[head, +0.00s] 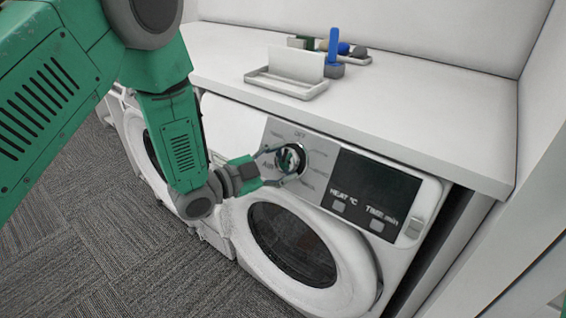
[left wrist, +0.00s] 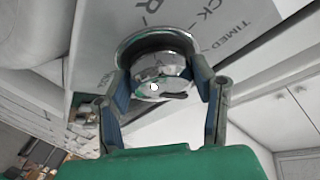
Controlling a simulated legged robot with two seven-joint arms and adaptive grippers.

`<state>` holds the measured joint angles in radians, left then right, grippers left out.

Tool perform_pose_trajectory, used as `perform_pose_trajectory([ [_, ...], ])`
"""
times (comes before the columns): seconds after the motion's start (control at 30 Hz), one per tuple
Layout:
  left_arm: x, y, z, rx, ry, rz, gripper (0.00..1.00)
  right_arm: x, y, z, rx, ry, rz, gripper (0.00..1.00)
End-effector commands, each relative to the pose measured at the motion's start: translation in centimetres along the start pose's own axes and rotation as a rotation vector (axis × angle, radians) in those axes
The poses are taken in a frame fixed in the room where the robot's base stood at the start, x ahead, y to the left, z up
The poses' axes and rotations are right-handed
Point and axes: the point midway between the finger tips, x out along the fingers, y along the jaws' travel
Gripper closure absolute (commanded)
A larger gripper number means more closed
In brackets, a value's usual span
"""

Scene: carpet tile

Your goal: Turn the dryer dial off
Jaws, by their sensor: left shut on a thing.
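The dryer (head: 238,128) is white with a grey control panel and a round door below. Its round dial (head: 292,158) is silver and dark, in the panel's middle-left, with "OFF" printed above it. In the left wrist view the dial (left wrist: 160,68) lies between the two fingers. My left gripper (head: 284,163) is shut on the dial, its fingers on opposite sides of it. It also shows in the left wrist view (left wrist: 160,90). Which mark the dial points to cannot be told. My right gripper is in neither view.
A dark display (head: 378,184) and square buttons are right of the dial. The white counter (head: 430,98) above holds a white tray (head: 288,84) and a blue-handled item (head: 334,46). A second machine (head: 140,143) stands left. Grey carpet (head: 100,230) is open in front.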

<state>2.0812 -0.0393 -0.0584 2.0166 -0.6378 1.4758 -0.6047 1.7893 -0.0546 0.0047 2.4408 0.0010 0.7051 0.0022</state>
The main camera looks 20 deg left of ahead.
Motion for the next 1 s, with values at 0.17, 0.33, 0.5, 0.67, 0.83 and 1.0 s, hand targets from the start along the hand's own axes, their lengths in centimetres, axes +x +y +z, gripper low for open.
perform_pose_trajectory([
  [0.17,-0.1,0.2,0.1,0.014,-0.003,0.013,0.77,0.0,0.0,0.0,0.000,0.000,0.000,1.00],
  [0.33,-0.1,0.3,0.1,0.014,-0.003,0.015,0.77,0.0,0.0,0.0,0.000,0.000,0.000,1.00],
  [0.5,-0.1,0.3,0.1,0.013,-0.003,0.015,0.45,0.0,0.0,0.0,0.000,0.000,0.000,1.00],
  [0.67,-0.1,0.2,0.1,0.013,-0.002,0.013,0.27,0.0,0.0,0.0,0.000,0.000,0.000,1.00],
  [0.83,0.0,0.1,0.1,0.014,-0.001,0.011,0.27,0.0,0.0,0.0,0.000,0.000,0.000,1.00],
  [1.0,-1.1,0.1,0.1,0.013,-0.002,0.011,0.27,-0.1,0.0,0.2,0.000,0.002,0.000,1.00],
])
